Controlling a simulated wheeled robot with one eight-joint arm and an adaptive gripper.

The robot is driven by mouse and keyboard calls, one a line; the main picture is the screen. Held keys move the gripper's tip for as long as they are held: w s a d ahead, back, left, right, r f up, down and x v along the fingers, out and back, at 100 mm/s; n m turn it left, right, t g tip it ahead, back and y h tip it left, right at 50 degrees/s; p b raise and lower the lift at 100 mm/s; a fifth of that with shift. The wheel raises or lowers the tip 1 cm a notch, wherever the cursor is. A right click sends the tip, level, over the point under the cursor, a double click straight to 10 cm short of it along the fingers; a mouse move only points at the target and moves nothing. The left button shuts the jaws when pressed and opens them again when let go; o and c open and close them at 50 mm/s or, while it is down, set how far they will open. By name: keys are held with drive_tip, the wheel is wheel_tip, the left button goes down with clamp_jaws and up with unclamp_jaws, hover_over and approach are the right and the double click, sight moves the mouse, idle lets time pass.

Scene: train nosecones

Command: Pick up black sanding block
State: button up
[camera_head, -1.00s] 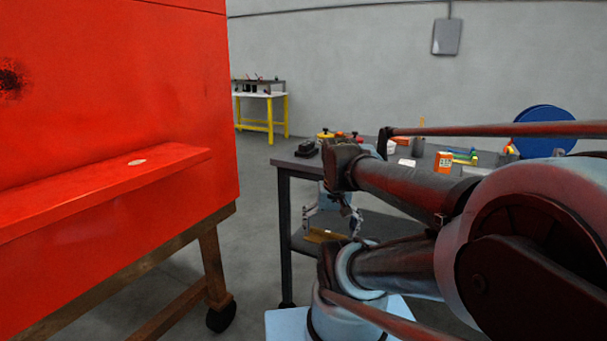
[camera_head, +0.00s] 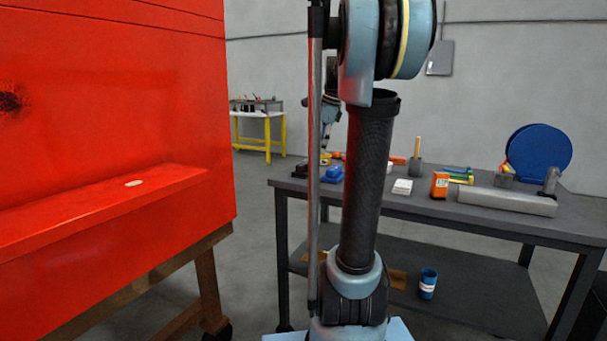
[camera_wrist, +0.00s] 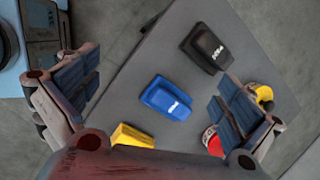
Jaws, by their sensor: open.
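The black sanding block (camera_wrist: 207,48) lies on the grey table top near its edge, in the upper middle of the wrist view. In the head view the black sanding block (camera_head: 300,171) is at the table's left end, beside the blue one. My gripper (camera_wrist: 157,85) is open and empty above the table, its fingers spread to either side of the wrist view. The blue sanding block (camera_wrist: 167,97) lies between the fingers in that picture; the black one is farther up and right. In the head view my gripper (camera_head: 325,148) is partly hidden behind my arm.
A yellow block (camera_wrist: 132,136) lies near the blue one. Red and yellow round items (camera_wrist: 262,94) sit by the right finger. The table (camera_head: 450,215) also carries an orange box (camera_head: 440,185), a grey bar (camera_head: 507,201) and a blue disc (camera_head: 540,153). A red panel (camera_head: 110,120) stands left.

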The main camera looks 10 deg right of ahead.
sight(305, 163)
drive_tip(key=w+d+r+m, duration=0.3)
drive_tip(key=w+r+m, duration=0.15)
drive_tip(key=w, duration=0.45)
drive_tip(key=shift+m+y, duration=0.4)
drive_tip(key=shift+m, duration=0.05)
drive_tip(key=x, duration=1.8)
drive_tip(key=shift+w+d, duration=0.15)
drive_tip(key=shift+w, duration=0.05)
drive_tip(key=c, duration=1.1)
